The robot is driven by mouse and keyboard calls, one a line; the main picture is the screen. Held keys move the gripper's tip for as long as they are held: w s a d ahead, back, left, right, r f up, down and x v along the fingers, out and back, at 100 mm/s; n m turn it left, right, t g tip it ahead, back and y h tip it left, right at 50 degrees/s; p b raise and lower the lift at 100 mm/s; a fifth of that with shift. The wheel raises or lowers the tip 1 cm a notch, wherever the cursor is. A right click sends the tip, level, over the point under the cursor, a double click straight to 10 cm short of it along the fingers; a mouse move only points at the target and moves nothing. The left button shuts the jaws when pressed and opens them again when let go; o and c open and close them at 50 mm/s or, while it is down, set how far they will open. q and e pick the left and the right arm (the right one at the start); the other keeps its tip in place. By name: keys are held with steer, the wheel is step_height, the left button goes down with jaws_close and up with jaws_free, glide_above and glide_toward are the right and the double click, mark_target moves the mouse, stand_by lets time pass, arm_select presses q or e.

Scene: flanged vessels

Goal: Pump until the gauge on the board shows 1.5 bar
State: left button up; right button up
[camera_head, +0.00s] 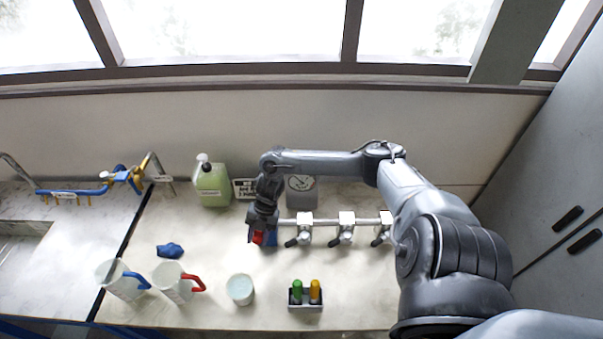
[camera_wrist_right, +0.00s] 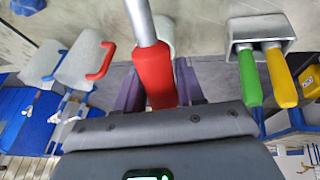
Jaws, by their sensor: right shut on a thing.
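My right gripper (camera_head: 261,232) is shut on a red handle (camera_head: 258,238) at the left end of the metal pipe. In the right wrist view the red handle (camera_wrist_right: 155,75) sits between the fingers, on a metal rod. A blue part shows beside it in the head view. A grey board (camera_head: 302,196) stands behind the pipe with a pale round face (camera_head: 302,183) that looks like a gauge. Its reading is too small to tell. My left gripper is not in view.
The pipe (camera_head: 318,221) carries several valves with dark levers. A green soap bottle (camera_head: 213,187) and a sign (camera_head: 244,188) stand at the back.

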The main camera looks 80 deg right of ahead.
steer(key=shift+v, duration=1.15)
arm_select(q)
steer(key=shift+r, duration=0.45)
arm_select(e)
steer(key=shift+w+a, duration=0.15)
steer(key=shift+w, duration=0.1)
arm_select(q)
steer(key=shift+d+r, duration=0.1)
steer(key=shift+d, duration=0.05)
arm_select(e)
steer(key=shift+r, duration=0.15)
steer(key=shift+a, duration=0.1)
